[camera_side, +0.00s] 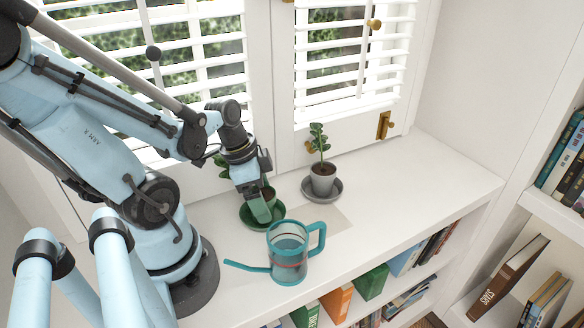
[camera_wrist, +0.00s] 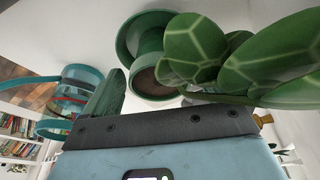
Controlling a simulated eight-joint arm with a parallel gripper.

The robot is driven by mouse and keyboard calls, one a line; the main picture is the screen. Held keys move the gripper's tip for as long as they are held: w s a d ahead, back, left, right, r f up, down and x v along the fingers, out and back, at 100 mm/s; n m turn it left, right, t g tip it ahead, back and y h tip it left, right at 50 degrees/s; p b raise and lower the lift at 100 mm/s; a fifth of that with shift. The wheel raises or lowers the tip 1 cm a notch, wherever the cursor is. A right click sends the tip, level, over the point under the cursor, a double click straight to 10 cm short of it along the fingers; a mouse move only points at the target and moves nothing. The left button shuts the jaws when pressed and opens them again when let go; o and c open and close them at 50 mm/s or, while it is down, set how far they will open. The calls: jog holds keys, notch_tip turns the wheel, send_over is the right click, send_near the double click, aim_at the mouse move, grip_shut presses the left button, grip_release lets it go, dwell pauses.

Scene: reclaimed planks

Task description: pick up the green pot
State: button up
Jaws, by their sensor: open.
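The green pot (camera_side: 270,194) stands in a green saucer (camera_side: 250,222) on the white sill, mostly hidden by my gripper (camera_side: 262,208) in the side view. My gripper is open, pointing down right at the pot, with a finger in front of it. In the wrist view the pot (camera_wrist: 150,84) shows with dark soil, its saucer (camera_wrist: 128,45) behind it. One finger (camera_wrist: 104,94) shows left of the pot. Large green leaves (camera_wrist: 245,60) cover the right side, so the other finger is largely hidden. I cannot tell whether the fingers touch the pot.
A teal watering can (camera_side: 288,255) stands close in front of the saucer, its spout pointing left. A grey pot with a plant (camera_side: 322,180) sits in a grey saucer to the right. Shuttered windows (camera_side: 345,60) rise behind. The sill's right end is clear.

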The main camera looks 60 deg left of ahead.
jog(key=shift+f, duration=0.25)
jog(key=c, duration=1.4)
jog(key=shift+c, duration=0.2)
jog(key=shift+r, duration=0.2)
notch_tip(320, 180, up, 13)
jog(key=shift+f, duration=0.2)
dwell(0.3)
